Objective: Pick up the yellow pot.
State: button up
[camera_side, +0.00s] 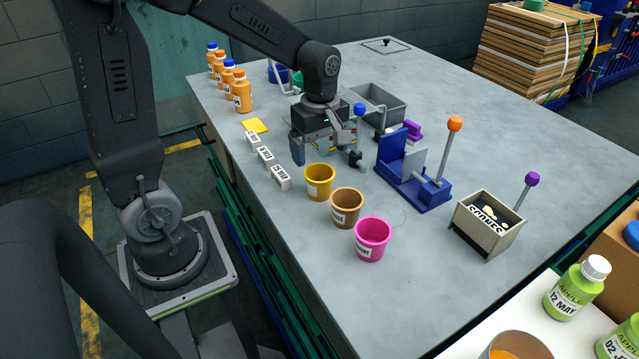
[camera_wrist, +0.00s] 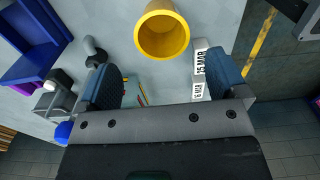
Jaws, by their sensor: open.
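The yellow pot (camera_side: 319,183) stands upright on the grey table, first in a row with a brown pot (camera_side: 347,207) and a pink pot (camera_side: 371,239). My gripper (camera_side: 327,157) is above the table, behind the yellow pot in the side view and apart from it. In the wrist view the yellow pot (camera_wrist: 162,34) shows beyond my gripper (camera_wrist: 164,80), near the top middle. The jaws are open with nothing between them. The pot's opening faces the wrist camera and it looks empty.
White date blocks (camera_side: 266,157) lie left of the pot, near the table edge. A blue fixture (camera_side: 414,170) with an orange-knobbed lever stands right of it. A box marked spoons (camera_side: 488,224) is farther right. Orange bottles (camera_side: 242,91) stand at the far left.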

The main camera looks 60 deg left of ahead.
aim_at(319, 173)
notch_tip(319, 173, down, 8)
jog(key=shift+s+d+f, duration=0.1)
jog(key=shift+f, duration=0.1)
dwell(0.3)
jog(key=shift+c, duration=0.2)
jog(key=c, duration=0.9)
